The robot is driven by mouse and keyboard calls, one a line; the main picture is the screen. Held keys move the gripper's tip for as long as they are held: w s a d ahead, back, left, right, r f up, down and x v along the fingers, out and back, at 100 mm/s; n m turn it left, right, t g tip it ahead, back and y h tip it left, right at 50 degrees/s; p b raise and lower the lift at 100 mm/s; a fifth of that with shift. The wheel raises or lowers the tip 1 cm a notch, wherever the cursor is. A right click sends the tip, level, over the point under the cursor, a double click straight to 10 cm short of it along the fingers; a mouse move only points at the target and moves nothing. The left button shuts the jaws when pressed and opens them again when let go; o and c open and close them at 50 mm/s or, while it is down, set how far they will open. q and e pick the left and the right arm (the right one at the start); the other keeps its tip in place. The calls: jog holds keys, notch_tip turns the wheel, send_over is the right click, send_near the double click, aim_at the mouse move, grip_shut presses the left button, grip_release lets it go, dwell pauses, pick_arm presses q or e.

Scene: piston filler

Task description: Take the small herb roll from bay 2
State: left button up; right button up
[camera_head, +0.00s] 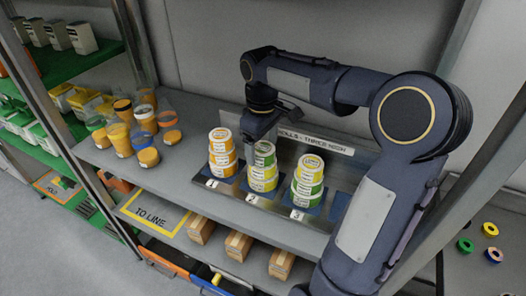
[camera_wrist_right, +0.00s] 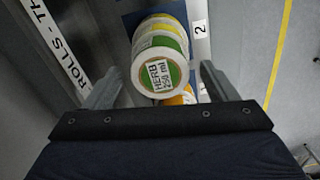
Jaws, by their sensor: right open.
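The herb roll (camera_head: 265,148) is a white-rimmed roll with a green label ring, on top of the middle stack in bay 2. In the right wrist view its face, lettered "HERB 250 ml" (camera_wrist_right: 158,74), lies between the two fingers. More rolls, with yellow labels (camera_head: 262,178), are under it in the same stack. My right gripper (camera_head: 259,133) points down just above this stack, open and empty. In the wrist view its fingers (camera_wrist_right: 161,76) stand on either side of the roll, with gaps. My left gripper is not in view.
An orange-labelled stack (camera_head: 222,152) stands in bay 1 and a green-and-yellow stack (camera_head: 308,180) in bay 3, close on either side. A sign (camera_head: 318,143) is behind. Several jars (camera_head: 118,135) stand left on the shelf. A "TO LINE" mat (camera_head: 157,212) lies below, free of goods.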

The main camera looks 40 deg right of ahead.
jog(key=shift+f, duration=0.65)
jog(key=c, duration=1.1)
jog(key=shift+r, duration=0.1)
